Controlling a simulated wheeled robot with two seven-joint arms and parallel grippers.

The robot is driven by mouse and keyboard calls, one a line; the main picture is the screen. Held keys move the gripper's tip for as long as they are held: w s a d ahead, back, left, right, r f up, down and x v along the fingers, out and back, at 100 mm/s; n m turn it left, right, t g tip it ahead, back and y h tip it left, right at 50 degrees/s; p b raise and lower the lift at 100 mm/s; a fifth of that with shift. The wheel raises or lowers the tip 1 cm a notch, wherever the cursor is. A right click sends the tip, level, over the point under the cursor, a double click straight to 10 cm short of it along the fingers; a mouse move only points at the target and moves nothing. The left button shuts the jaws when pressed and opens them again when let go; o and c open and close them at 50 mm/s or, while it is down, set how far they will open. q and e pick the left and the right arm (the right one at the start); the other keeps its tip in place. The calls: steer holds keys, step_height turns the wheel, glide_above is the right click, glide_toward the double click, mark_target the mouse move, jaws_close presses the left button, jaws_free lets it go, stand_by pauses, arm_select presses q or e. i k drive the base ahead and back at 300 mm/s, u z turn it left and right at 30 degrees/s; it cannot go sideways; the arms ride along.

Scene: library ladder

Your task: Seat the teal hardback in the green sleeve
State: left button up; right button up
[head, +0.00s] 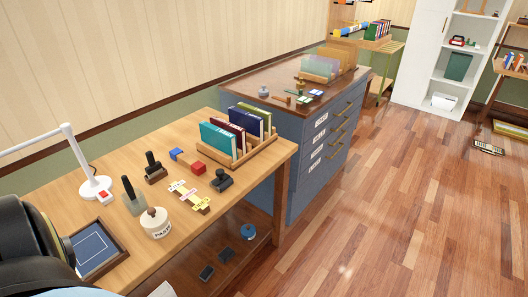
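A teal hardback (217,138) stands upright at the near end of a wooden rack (262,146) on the near table. Dark red, dark blue and olive-green books stand behind it in the same rack. A dark green, box-like thing (458,66) stands in the white shelf unit at the far right; I cannot tell if it is the green sleeve. Neither of my grippers shows clearly. A large dark part at the lower left seems to be mine, but no fingertips are visible.
A lamp (97,187), paste pot (155,222), stamps, labels and a blue-red block (188,161) crowd the table (122,165). Behind it stands a blue drawer cabinet (310,170) with a rack of translucent dividers. The wood floor (420,210) at the right is mostly free.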

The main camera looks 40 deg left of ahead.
mark_target(319, 68)
steer(key=z, duration=0.2)
steer(key=i, duration=1.05)
steer(key=u, duration=0.65)
steer(key=i, duration=1.5)
steer(key=u, duration=1.2)
